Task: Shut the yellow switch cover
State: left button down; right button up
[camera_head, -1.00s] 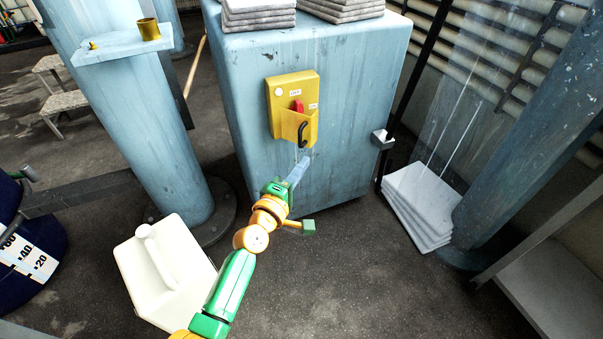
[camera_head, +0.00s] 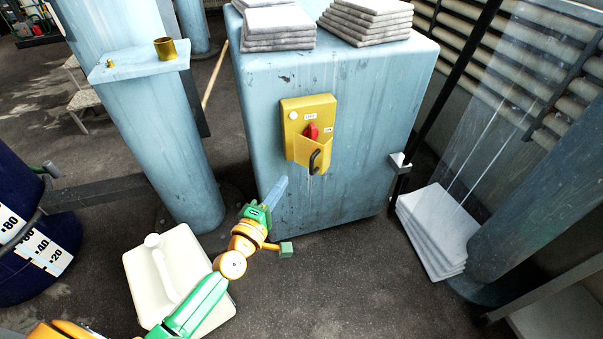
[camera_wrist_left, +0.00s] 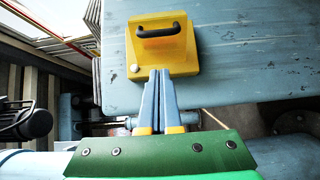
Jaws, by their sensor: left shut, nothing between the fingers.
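The yellow switch box (camera_head: 296,104) is on the front of the blue cabinet. Its yellow cover (camera_head: 301,153), with a black handle (camera_head: 316,161), stands out across the lower part. The red switch (camera_head: 311,131) shows above the cover, between small labels. The wrist view also shows the yellow box (camera_wrist_left: 180,62) and the black handle (camera_wrist_left: 158,31). My left gripper (camera_head: 284,181) is shut and empty, below and left of the cover in the head view, apart from it. In the wrist view its fingertips (camera_wrist_left: 160,71) overlap the box's near edge; contact cannot be told. My right gripper is not in view.
The blue cabinet (camera_head: 345,85) carries stacked grey slabs (camera_head: 278,30). A blue column (camera_head: 155,140) stands left, and a white canister (camera_head: 195,250) is on the floor beside my left arm. More slabs (camera_head: 432,235) lie right of the cabinet. The cabinet front around the box is clear.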

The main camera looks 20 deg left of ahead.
pick_arm(q)
send_near(308, 155)
jog(key=w+d, duration=0.1)
jog(key=w, duration=0.1)
jog(key=shift+w+d, duration=0.1)
jog(key=shift+d, duration=0.15)
